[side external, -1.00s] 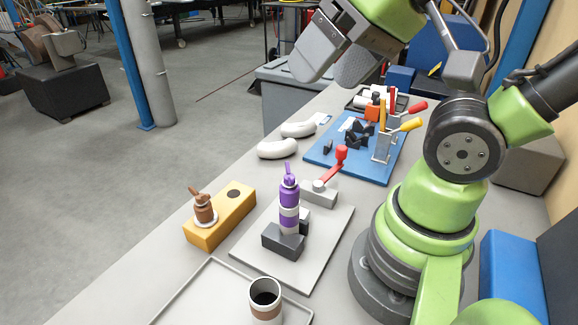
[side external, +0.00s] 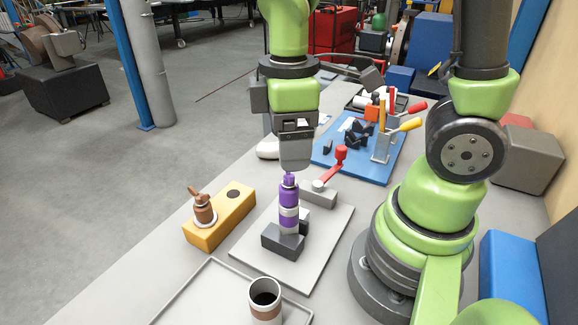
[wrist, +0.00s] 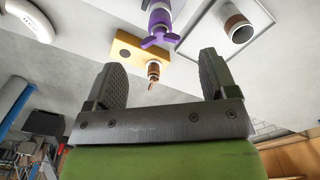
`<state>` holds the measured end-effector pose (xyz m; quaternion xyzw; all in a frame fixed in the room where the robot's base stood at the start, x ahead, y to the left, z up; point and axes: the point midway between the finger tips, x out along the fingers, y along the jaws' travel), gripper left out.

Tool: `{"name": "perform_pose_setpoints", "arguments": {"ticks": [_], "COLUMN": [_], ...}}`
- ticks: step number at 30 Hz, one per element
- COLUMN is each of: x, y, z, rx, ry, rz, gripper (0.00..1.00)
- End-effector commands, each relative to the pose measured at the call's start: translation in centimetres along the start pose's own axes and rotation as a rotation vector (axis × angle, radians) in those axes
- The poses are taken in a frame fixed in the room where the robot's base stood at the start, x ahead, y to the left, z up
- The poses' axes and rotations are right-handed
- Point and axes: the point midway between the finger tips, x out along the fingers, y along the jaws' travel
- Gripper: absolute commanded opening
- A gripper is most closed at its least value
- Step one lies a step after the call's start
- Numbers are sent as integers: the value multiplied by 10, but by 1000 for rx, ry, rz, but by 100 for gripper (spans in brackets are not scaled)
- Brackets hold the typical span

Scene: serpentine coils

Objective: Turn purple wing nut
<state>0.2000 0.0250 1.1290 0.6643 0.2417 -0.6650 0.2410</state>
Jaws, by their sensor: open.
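The purple wing nut (side external: 289,177) sits on top of an upright purple-and-white post (side external: 288,197) held in a dark block on a grey plate. In the side view my gripper (side external: 296,168) points down just above the nut and partly hides its top. In the wrist view the nut's purple wings (wrist: 160,37) show beyond the fingertips, roughly centred between them. My gripper (wrist: 160,68) is open there, with nothing between its two fingers. I cannot tell the exact gap between fingertips and nut.
A yellow block (side external: 235,207) with a brown wing nut (side external: 202,208) stands left. A red-handled crank (side external: 333,168) stands close behind the post. A blue board (side external: 340,168) with tools lies farther back. A cup (side external: 265,300) stands in front on a tray (side external: 180,300).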

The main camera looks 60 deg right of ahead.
Motion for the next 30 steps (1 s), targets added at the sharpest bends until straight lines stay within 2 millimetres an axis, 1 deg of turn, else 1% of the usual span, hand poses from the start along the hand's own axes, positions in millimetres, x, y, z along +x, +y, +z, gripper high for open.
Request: {"name": "perform_pose_setpoints", "arguments": {"ticks": [1,3,9,15,22,23,24,26,27,28,29,30], "x": [10,21,44,53,53,53,53,53,53,53,53,53], "y": [-1,-1,0,0,0,0,0,0,0,0,0,0], "z": [1,1,0,0,0,0,0,0,0,0,0,0], "rx": [1,0,3,2,3,3,3,3,3,3,3,3], "ry": [-6,-6,-2,2,3,3,3,3,3,3,3,3], "rz": [-4,-5,-3,0,0,0,0,0,0,0,0,0], "gripper": [79,79,79,79,79,74,65,51,42,35,29,29]}}
